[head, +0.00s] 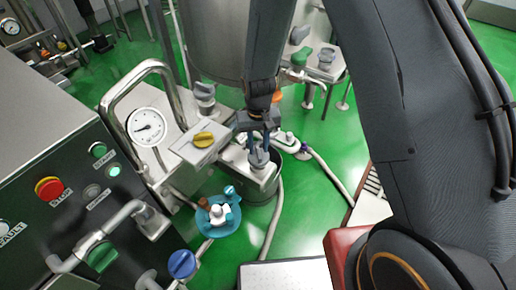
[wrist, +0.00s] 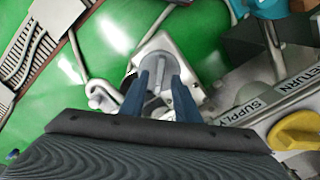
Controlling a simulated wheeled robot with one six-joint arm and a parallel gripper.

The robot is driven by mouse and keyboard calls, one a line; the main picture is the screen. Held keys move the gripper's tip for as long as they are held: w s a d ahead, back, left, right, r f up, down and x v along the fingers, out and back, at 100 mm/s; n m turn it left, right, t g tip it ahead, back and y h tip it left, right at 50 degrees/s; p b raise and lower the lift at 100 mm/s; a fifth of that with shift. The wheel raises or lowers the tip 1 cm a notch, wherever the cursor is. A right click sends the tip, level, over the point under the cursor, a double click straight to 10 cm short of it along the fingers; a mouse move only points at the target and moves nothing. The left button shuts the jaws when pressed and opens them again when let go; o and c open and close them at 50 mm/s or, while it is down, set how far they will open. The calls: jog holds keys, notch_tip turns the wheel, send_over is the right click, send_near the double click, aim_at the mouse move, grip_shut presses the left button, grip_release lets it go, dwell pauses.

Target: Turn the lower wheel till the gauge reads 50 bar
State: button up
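The round white gauge (head: 147,127) stands on the machine at left in the head view. Its dark needle shows, but the figures are too small to read. A teal round wheel (head: 218,228) with a white centre sits below it, low in front of the machine. I cannot tell for sure that this is the lower wheel. My gripper (head: 261,143) is well up and right of it, above a grey knob (head: 258,158). In the wrist view my fingers (wrist: 160,82) are spread on both sides of that grey knob (wrist: 158,60); contact is unclear.
A yellow knob (head: 203,139) is left of my gripper. A bent steel rail (head: 147,68) rises beside the gauge. The panel has a red stop button (head: 49,188), and a blue knob (head: 181,264) and green knob (head: 102,257) are lower. Hoses cross the green floor (head: 310,200).

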aim_at(260, 152)
jog(key=shift+r+b, duration=0.6)
jog(key=shift+r, duration=2.6)
dwell(1.0)
jog(key=s+d+r+m+t, duration=0.1)
jog(key=s+d+r, duration=1.2)
jog(key=s+d, duration=0.2)
